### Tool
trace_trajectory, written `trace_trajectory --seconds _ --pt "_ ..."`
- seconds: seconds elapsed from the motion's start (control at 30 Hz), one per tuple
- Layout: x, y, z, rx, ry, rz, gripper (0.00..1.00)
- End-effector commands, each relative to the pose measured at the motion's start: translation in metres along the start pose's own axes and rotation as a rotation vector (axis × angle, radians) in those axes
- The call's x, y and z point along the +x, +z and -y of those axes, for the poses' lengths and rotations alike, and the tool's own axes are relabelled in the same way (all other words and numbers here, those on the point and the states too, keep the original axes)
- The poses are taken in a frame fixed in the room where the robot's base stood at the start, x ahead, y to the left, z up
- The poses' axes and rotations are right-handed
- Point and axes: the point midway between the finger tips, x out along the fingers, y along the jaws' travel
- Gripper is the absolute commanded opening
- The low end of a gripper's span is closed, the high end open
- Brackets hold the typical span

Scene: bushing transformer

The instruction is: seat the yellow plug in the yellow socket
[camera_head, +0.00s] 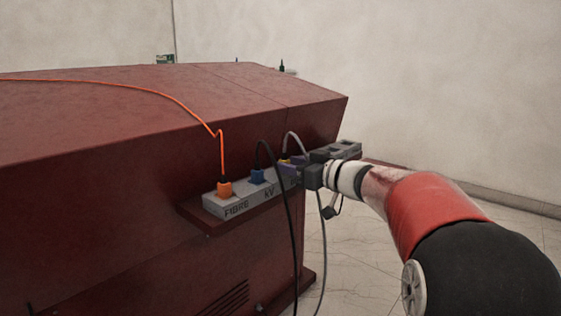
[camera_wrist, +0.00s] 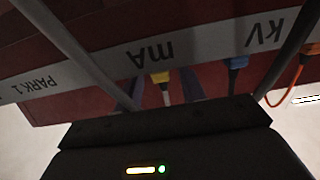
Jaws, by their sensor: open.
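The yellow plug (camera_wrist: 160,77) stands at the mA label of the grey socket strip, with its grey cable rising from it. It also shows small in the head view (camera_head: 285,158), partly behind my gripper. The yellow socket is hidden beneath the plug, so I cannot tell how deep the plug sits. My gripper (camera_wrist: 162,88) is open, with a purple finger on each side of the plug and its cable; contact cannot be made out. In the head view my gripper (camera_head: 292,170) is at the strip, beside the blue plug (camera_head: 257,176).
The grey strip (camera_head: 242,201) rests on a red ledge of the red transformer (camera_head: 110,180). An orange plug (camera_head: 225,188) stands at FIBRE. A black cable (camera_head: 288,215) and a grey cable (camera_head: 323,255) hang close to my gripper. The floor at right is clear.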

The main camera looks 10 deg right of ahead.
Motion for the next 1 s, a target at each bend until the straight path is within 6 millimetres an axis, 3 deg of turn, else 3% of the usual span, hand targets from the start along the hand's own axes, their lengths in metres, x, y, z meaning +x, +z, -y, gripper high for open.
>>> trace_trajectory --seconds 0.2,0.4,0.77,0.9,1.0 --pt "-0.047 -0.002 0.0 0.0 0.002 0.001 0.4" --pt "-0.072 -0.001 0.0 0.001 0.001 0.0 0.4" --pt "-0.076 -0.005 0.001 -0.017 0.035 -0.011 0.4" --pt "-0.077 -0.024 -0.001 -0.076 0.228 -0.049 0.4" --pt "-0.091 -0.032 -0.001 -0.103 0.447 -0.043 0.4"
